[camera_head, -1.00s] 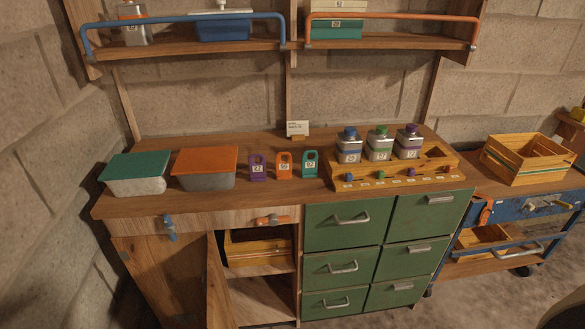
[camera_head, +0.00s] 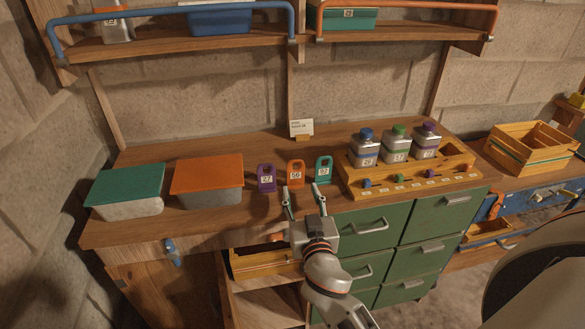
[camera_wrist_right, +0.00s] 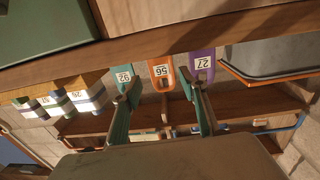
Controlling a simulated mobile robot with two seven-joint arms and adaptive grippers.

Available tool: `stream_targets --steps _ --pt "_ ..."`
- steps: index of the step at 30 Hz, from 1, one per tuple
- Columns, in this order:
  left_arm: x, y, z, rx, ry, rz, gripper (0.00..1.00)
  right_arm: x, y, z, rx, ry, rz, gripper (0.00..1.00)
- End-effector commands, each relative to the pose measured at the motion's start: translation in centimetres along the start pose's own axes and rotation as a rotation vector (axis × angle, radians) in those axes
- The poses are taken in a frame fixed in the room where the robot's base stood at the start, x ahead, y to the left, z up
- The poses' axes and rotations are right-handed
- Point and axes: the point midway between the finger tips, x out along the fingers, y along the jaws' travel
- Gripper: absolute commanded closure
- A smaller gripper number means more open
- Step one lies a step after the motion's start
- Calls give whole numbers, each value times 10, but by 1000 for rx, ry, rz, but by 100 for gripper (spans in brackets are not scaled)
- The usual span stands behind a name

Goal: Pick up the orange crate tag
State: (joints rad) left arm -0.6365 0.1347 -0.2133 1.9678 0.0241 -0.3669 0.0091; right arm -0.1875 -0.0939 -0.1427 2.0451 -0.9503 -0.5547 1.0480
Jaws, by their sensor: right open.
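The orange crate tag (camera_head: 296,173), with a hole at its top and a number label, stands upright on the workbench between a purple tag (camera_head: 266,178) and a teal tag (camera_head: 323,170). My right gripper (camera_head: 302,189) is open and empty at the bench's front edge, just in front of the orange tag, fingers pointing at it. In the right wrist view the orange tag (camera_wrist_right: 162,77) shows between the two spread fingers, apart from them as far as I can tell. The teal tag (camera_wrist_right: 123,77) and purple tag (camera_wrist_right: 203,65) flank it. My left gripper is not in view.
Left of the tags sit an orange-lidded tub (camera_head: 208,178) and a green-lidded tub (camera_head: 128,190). To the right is a wooden rack (camera_head: 412,182) with three bottles. A small card (camera_head: 301,128) stands behind. Green drawers (camera_head: 372,228) are below, a shelf above.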

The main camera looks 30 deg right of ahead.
Motion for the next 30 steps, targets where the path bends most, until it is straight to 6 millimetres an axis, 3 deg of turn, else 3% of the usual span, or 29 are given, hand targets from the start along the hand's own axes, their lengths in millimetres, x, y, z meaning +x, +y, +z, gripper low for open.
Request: stream_targets --steps 12,21,30 --pt "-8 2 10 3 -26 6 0 35 0 -7 5 11 7 57" --pt "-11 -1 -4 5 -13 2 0 74 -1 -6 5 10 6 57" --pt "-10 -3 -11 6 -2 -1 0 79 0 -4 7 8 6 57"
